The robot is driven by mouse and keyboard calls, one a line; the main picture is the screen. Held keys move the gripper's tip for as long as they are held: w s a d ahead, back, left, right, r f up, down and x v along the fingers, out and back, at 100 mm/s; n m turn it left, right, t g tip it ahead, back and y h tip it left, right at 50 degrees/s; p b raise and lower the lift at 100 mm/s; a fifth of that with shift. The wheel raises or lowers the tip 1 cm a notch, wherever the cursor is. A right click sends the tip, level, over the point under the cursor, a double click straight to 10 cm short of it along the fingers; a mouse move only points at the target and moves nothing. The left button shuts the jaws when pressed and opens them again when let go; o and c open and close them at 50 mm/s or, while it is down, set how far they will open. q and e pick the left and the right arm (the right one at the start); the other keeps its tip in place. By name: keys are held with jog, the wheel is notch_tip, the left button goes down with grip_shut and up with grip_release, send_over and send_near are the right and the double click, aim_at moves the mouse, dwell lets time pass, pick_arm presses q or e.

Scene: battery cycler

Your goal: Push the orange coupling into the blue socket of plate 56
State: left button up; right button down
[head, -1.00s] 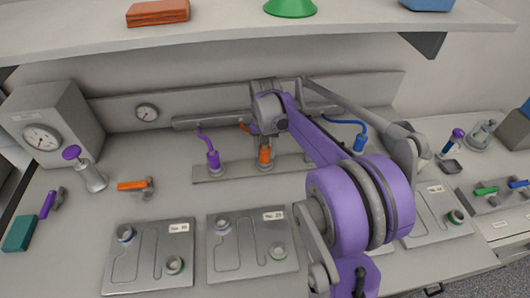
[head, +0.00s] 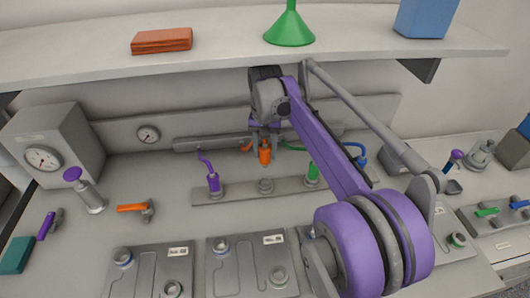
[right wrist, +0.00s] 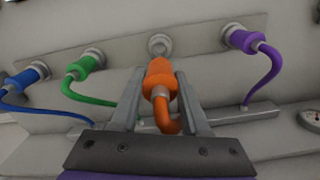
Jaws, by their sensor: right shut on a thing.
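The orange coupling (head: 265,153) with its orange hose is held by my right gripper (head: 264,140), upright and just above an empty seat (head: 265,186) of the grey rack. In the right wrist view the coupling (right wrist: 158,80) sits between the two fingers (right wrist: 158,90), which are shut on it. A third plate at the right is partly hidden by my arm. My left gripper is out of view.
The rack (head: 240,190) also holds a purple coupling (head: 214,182), a green one (head: 313,173) and a blue one (head: 360,157). An orange-handled valve (head: 133,208) and a purple-knobbed part (head: 88,193) stand at left. A shelf (head: 230,50) overhangs the back.

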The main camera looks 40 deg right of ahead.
jog(key=c, duration=1.1)
grip_release()
grip_shut()
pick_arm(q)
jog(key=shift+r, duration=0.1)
